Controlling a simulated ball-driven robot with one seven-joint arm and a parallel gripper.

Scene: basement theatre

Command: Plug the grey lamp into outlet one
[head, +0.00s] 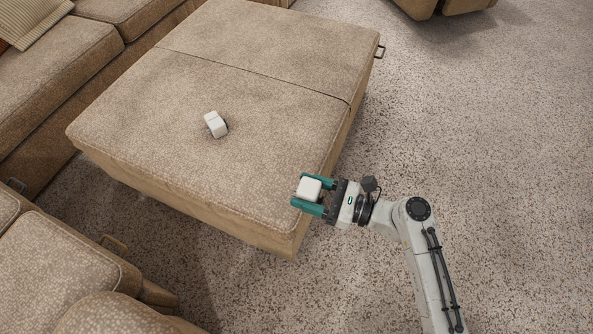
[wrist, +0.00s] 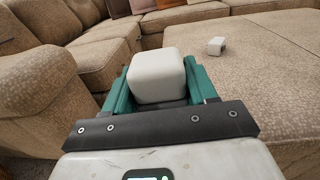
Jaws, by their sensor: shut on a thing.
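My gripper (head: 311,194) has its green fingers shut on a white rounded block (head: 308,187), near the front right corner of the ottoman in the head view. In the wrist view the held block (wrist: 158,76) sits between both fingers. I cannot tell whether it is a plug; I see no cord on it. A second small white block (head: 215,124) lies on the ottoman top, apart from my gripper; it also shows in the wrist view (wrist: 216,46). I can make out no grey lamp or outlet in either view.
The beige ottoman (head: 255,70) fills the middle, its top clear except for the second block. Beige sofas (head: 55,85) stand along the left and at the lower left (head: 60,265). Speckled carpet (head: 480,130) is open on the right. Cushions (wrist: 122,8) show at the back.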

